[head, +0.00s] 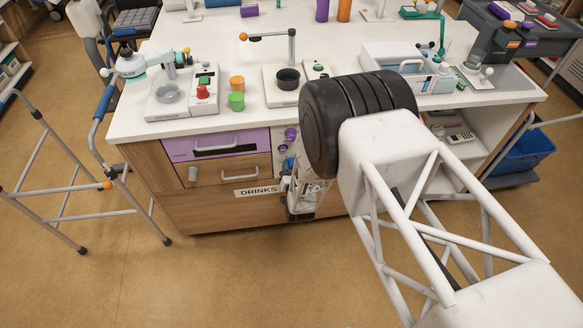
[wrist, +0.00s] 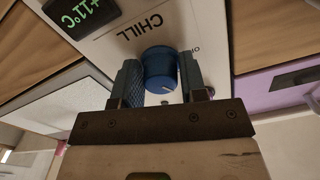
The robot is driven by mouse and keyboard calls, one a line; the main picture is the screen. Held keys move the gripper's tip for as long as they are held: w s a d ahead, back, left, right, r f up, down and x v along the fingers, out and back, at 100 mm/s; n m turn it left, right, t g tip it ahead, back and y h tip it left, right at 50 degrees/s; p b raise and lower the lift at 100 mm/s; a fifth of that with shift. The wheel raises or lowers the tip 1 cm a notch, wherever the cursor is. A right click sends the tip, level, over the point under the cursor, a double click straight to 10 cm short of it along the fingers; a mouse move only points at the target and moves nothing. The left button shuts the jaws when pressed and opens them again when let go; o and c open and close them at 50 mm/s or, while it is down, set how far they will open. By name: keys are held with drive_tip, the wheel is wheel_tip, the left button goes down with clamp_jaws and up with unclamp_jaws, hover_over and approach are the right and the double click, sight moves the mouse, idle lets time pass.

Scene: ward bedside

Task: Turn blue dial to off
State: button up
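The blue dial (wrist: 160,66) sits on a white panel under the word CHILL in the wrist view. A white mark shows on its face, toward the lower right. Part of a small label, apparently OFF, shows at its upper right, partly covered by a finger. In the head view my gripper (head: 300,196) is low at the counter's front, and the blue dial is hidden behind my arm.
A green display (wrist: 82,12) reads +11°C beside CHILL. A walking frame (head: 75,185) stands on the floor further left.

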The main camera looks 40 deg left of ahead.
drive_tip(key=c, duration=0.5)
drive_tip(key=shift+n, duration=0.5)
drive_tip(key=n, duration=0.5)
drive_tip(key=shift+w+d+n, duration=0.1)
drive_tip(key=shift+n, duration=0.2)
drive_tip(key=n, duration=0.5)
drive_tip(key=shift+r, duration=0.1)
drive_tip(key=o, duration=0.9)
drive_tip(key=shift+o, duration=0.2)
